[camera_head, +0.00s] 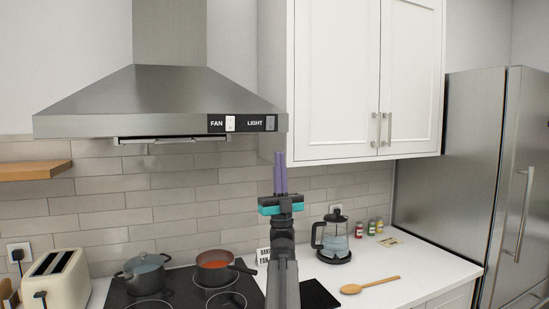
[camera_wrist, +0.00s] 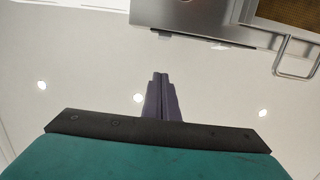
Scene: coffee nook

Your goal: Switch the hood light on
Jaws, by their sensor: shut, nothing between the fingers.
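The steel range hood (camera_head: 150,95) hangs on the tiled wall at the upper left in the head view. Its black control strip carries a white FAN switch (camera_head: 230,123) and, to the right, a grey LIGHT switch (camera_head: 270,123). My gripper (camera_head: 280,158) points up with its purple fingers shut and empty; in the picture it is below and slightly right of the LIGHT switch, apart from it. In the wrist view my shut fingers (camera_wrist: 160,78) point up toward the hood's underside (camera_wrist: 195,18). No lit lamp under the hood is visible.
White cabinets (camera_head: 335,75) hang right of the hood. A fridge (camera_head: 450,150) stands right.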

